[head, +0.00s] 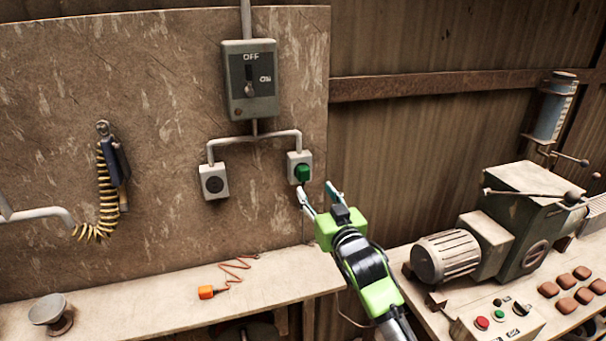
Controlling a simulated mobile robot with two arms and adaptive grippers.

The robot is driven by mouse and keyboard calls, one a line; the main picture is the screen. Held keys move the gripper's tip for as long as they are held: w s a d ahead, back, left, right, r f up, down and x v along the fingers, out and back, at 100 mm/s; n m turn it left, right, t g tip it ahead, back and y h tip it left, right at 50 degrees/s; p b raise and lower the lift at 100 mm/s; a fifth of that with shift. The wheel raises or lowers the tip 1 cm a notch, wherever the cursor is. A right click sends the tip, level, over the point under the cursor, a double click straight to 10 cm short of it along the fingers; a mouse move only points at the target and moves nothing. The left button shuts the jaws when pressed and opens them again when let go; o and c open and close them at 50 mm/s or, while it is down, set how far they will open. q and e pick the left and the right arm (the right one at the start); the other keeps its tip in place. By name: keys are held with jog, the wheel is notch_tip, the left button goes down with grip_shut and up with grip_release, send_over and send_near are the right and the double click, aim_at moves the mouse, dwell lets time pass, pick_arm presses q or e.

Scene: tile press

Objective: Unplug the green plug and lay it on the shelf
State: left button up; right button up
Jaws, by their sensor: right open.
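The green plug (303,173) sits in the right-hand wall socket (293,163), below the grey switch box. My right gripper (315,191) is open, with its two fingertips just below the plug and spread to either side of it. It looks empty, and I cannot tell how far its fingertips are from the wall. The wooden shelf (150,310) runs along the wall below the sockets. My left gripper is not in view.
An orange plug (206,292) with a coiled cord lies on the shelf. A metal stand (50,313) is at its left end. An empty socket (213,182) is on the left. A machine with a motor (447,257) stands at right. The shelf between stand and orange plug is clear.

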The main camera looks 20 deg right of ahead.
aim_at(305, 176)
jog(key=shift+w+f, duration=0.1)
jog(key=w+b, duration=0.3)
jog(key=w, duration=0.4)
jog(key=shift+w+a+b, duration=0.15)
jog(key=shift+w+b, duration=0.05)
jog(key=shift+b, duration=0.1)
jog(key=shift+w, duration=0.7)
dwell(0.7)
grip_shut()
jog(key=shift+s+p, duration=0.1)
jog(key=shift+p, duration=0.2)
